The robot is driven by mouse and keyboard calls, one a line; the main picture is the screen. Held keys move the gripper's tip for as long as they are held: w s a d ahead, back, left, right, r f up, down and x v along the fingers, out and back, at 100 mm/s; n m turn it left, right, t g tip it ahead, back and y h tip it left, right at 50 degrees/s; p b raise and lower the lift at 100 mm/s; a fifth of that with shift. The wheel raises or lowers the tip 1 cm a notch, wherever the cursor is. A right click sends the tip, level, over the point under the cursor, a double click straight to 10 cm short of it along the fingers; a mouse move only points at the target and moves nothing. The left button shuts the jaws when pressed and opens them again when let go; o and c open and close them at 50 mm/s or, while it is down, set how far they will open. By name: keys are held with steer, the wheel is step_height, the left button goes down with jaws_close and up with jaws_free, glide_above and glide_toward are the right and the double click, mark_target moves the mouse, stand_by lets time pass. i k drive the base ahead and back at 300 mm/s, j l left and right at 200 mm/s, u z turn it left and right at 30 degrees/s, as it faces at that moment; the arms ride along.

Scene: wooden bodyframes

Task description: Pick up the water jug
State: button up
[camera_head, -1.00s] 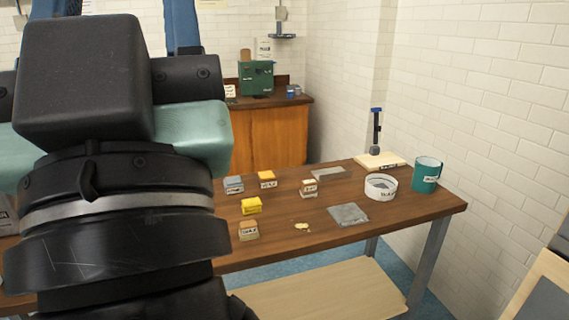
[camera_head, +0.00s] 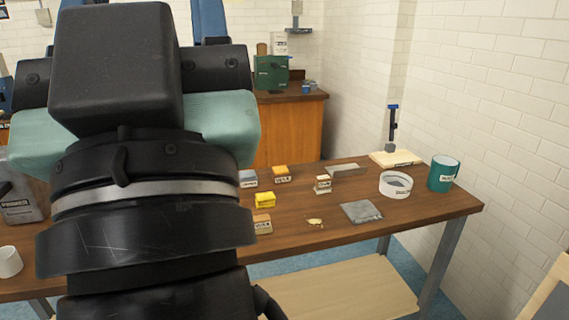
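A teal, jug-like cylinder (camera_head: 444,174) with a white label stands upright at the far right end of the wooden table (camera_head: 330,232). Its label is too small to read for certain, so I cannot confirm that it is the water jug. Nothing touches it. My black and teal arm fills the left part of the view and hides much of the table behind it. My gripper is not in view.
A white round container (camera_head: 396,185) stands left of the teal cylinder. A stand with an upright post (camera_head: 391,135) is behind it. Several small labelled blocks, a grey sheet (camera_head: 361,211) and a grey container (camera_head: 22,200) are on the table. A white cup (camera_head: 9,262) is at left.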

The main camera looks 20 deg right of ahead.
mark_target(443, 169)
steer(key=i+l+z, duration=0.2)
steer(key=i+l, duration=0.25)
steer(key=i+l+z, duration=0.25)
steer(key=i+l, duration=0.15)
steer(key=i+l+z, duration=0.2)
steer(key=i, duration=0.4)
steer(key=i+l+z, duration=0.25)
steer(key=i, duration=0.25)
steer(key=i+l+z, duration=0.2)
steer(key=i, duration=0.35)
steer(key=j, duration=0.1)
